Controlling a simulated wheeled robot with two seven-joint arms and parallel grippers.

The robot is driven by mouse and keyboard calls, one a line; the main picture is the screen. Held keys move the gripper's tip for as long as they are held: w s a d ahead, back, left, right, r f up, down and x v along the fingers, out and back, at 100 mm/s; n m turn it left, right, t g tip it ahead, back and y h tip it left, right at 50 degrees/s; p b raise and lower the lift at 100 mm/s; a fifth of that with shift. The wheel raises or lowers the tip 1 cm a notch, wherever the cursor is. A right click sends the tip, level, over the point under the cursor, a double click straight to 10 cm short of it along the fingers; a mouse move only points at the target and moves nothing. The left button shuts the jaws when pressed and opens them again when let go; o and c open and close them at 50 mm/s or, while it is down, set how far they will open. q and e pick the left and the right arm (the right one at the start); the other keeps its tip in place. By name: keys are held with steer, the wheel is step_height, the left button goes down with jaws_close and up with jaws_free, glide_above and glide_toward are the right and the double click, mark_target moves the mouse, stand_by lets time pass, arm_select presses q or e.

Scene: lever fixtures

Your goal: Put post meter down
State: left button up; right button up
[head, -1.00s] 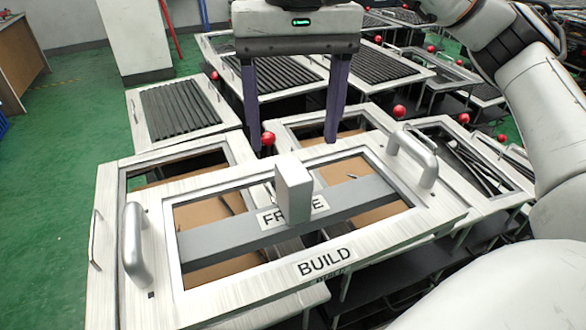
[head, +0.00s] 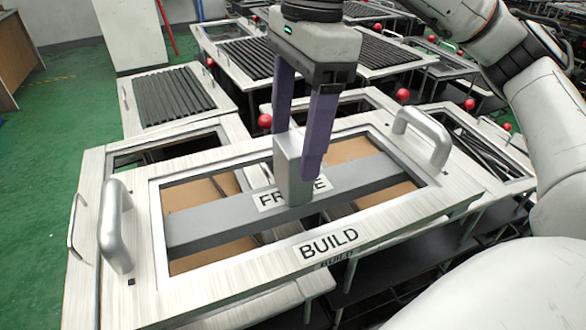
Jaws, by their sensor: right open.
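A grey upright rectangular post (head: 290,185) stands on the grey crossbar (head: 215,223) in the middle of the light frame marked BUILD. I take this post to be the post meter; no dial or reading shows on it. My right gripper (head: 298,152) points down from above with its two purple fingers apart. One finger goes down behind the post's upper left and the other is at its right side, overlapping it in view. I cannot tell whether either finger touches it. The post partly hides a label on the crossbar that reads FR and E. My left gripper is not in view.
The BUILD frame (head: 240,280) has a raised handle at its left (head: 114,225) and another at its right (head: 425,135). Red balls, one near the fingers (head: 265,121), and slatted panels (head: 170,98) lie behind. Green floor is clear at the left.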

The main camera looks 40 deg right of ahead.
mark_target(290, 170)
steer(key=shift+a+f, duration=0.2)
steer(key=shift+f, duration=1.3)
steer(key=shift+a+f, duration=0.2)
steer(key=shift+f, duration=1.3)
steer(key=shift+r, duration=0.1)
steer(key=c, duration=1.5)
